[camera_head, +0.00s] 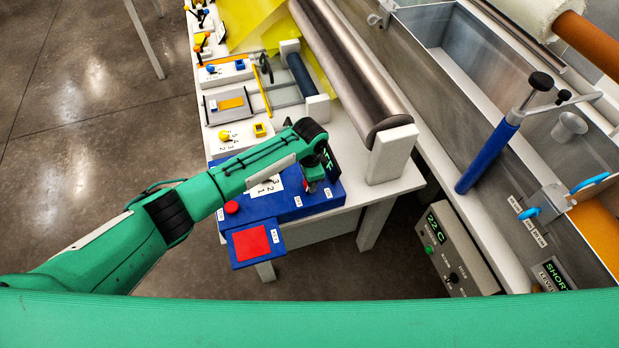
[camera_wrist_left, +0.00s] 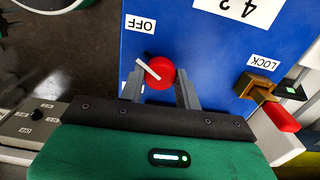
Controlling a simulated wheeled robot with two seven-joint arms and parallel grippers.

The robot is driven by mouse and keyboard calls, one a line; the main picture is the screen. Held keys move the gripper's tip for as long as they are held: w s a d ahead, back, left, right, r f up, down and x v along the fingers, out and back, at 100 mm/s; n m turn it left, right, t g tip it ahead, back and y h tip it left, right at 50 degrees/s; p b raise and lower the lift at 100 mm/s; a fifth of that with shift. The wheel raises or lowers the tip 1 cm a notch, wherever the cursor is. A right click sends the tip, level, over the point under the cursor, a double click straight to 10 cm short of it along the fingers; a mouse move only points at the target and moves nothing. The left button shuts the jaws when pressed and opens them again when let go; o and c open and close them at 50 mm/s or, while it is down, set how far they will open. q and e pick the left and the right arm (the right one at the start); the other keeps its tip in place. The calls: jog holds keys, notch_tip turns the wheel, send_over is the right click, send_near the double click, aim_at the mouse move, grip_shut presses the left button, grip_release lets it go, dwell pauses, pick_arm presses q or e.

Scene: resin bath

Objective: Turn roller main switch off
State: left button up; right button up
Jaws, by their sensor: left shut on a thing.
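The red roller main switch knob (camera_wrist_left: 161,72) sits on the blue box face in the left wrist view. Its white pointer slants up and left, between the OFF label (camera_wrist_left: 140,24) and a partly hidden lower label. My left gripper (camera_wrist_left: 160,88) has a finger on each side of the knob and is shut on it. In the head view the left gripper (camera_head: 317,183) reaches down onto the blue box (camera_head: 290,207), and the arm hides most of the knob. A dark display (camera_head: 330,160) beside it shows green letters "FF", partly covered. My right gripper is not in view.
A brass lock with a red handle (camera_wrist_left: 281,117) sits right of the knob, beside the LOCK label (camera_wrist_left: 263,61). A red button (camera_head: 232,208) and red pad (camera_head: 251,243) are at the box's left. The steel roller (camera_head: 345,65) stands behind; a control box (camera_head: 455,255) is at right.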

pick_arm(q)
jog(key=shift+m, duration=1.6)
jog(key=o, duration=1)
jog(key=shift+c, duration=0.2)
notch_tip(320, 180, up, 14)
jog(key=b, duration=0.2)
jog(key=shift+b, duration=0.3)
jog(key=shift+f, duration=0.1)
